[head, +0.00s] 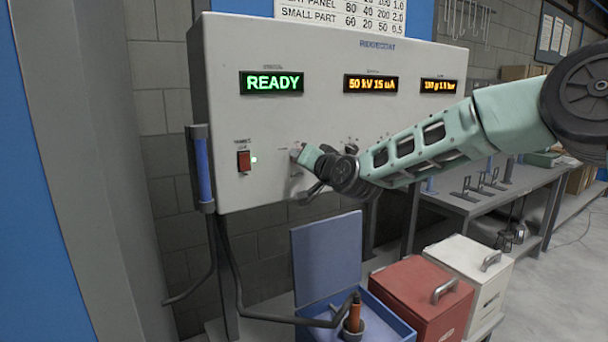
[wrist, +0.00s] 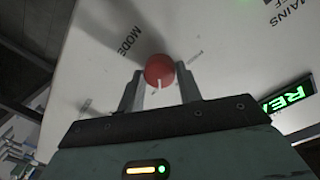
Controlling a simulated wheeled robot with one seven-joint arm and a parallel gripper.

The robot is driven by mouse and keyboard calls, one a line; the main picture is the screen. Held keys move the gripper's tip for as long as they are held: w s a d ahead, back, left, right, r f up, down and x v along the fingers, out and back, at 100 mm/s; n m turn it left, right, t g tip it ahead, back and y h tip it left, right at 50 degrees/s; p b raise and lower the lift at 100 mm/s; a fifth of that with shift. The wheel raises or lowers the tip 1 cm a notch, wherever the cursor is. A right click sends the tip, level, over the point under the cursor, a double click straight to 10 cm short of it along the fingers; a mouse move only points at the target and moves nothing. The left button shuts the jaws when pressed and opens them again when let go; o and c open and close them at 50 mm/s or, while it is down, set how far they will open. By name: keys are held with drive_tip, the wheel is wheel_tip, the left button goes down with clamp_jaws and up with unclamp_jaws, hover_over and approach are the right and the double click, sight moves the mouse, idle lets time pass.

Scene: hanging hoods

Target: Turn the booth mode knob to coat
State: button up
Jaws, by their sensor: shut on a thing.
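The mode knob (wrist: 159,68) is a round red knob with a white pointer line, on the pale control panel (wrist: 225,30). In the wrist view the word MODE shows beside it, and small position labels around it are too small to read. My gripper (wrist: 161,86) is shut on the knob, one finger on each side. The pointer line faces toward my gripper's palm. In the head view my gripper (head: 304,156) reaches the panel (head: 300,120) below and between the displays and hides most of the knob.
A green READY display (head: 273,83) and amber displays (head: 371,84) sit above. A lit red mains switch (head: 243,161) is to the left. Below stand an open blue box (head: 328,262), a red box (head: 420,295) and a white box (head: 470,265). A bench (head: 470,200) stands at right.

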drive_tip(key=shift+f+m+b, duration=0.1)
drive_tip(key=shift+m+b, duration=1)
drive_tip(key=shift+m, duration=0.1)
drive_tip(key=o, duration=1)
drive_tip(key=shift+s, duration=0.1)
drive_tip(key=b+v, duration=0.4)
drive_tip(key=v, duration=1.3)
drive_tip(key=shift+d, duration=0.15)
drive_tip(key=shift+s, duration=0.1)
